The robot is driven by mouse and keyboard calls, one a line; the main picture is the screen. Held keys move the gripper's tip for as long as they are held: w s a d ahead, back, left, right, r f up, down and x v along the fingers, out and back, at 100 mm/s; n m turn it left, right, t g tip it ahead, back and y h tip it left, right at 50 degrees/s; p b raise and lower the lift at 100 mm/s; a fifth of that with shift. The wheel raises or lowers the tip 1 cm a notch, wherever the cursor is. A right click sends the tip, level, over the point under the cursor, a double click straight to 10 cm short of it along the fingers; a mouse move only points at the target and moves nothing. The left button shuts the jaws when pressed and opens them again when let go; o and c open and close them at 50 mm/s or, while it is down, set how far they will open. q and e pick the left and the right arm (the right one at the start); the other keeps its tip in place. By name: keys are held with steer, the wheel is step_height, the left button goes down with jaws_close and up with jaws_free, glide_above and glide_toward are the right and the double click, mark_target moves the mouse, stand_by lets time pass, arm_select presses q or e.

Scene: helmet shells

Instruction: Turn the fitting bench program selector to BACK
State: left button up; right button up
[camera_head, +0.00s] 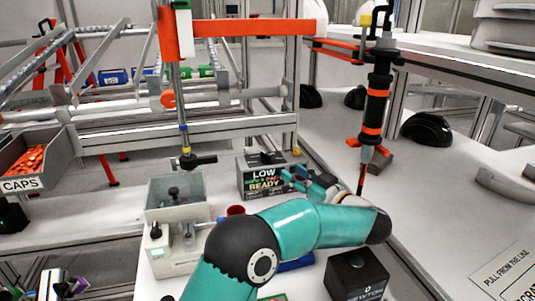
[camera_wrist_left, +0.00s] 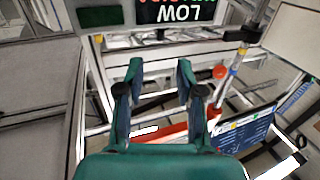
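A dark box with a lit display (camera_head: 265,178) reading "LOW" and "READY" stands on the bench beyond my left arm. Part of its display also shows upside down at the top of the left wrist view (camera_wrist_left: 180,12). A dark part sits on top of the box; I cannot tell whether it is the program selector, and no BACK label is readable. My left gripper (camera_head: 312,182) is just right of the box in the head view. In the left wrist view its fingers (camera_wrist_left: 158,82) are apart with nothing between them. My right gripper is not in view.
A grey fixture (camera_head: 178,235) stands left of my arm, and a black box marked NEWTON (camera_head: 357,275) sits right of it. A black and orange tool (camera_head: 375,100) hangs near my left wrist. A bin of orange caps (camera_head: 28,160) is at far left.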

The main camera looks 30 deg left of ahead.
mark_target(271, 159)
arm_select(q)
steer(key=p+x, duration=0.1)
steer(key=x, duration=1.1)
steer(key=shift+a+p, duration=0.35)
steer(key=shift+p, duration=0.05)
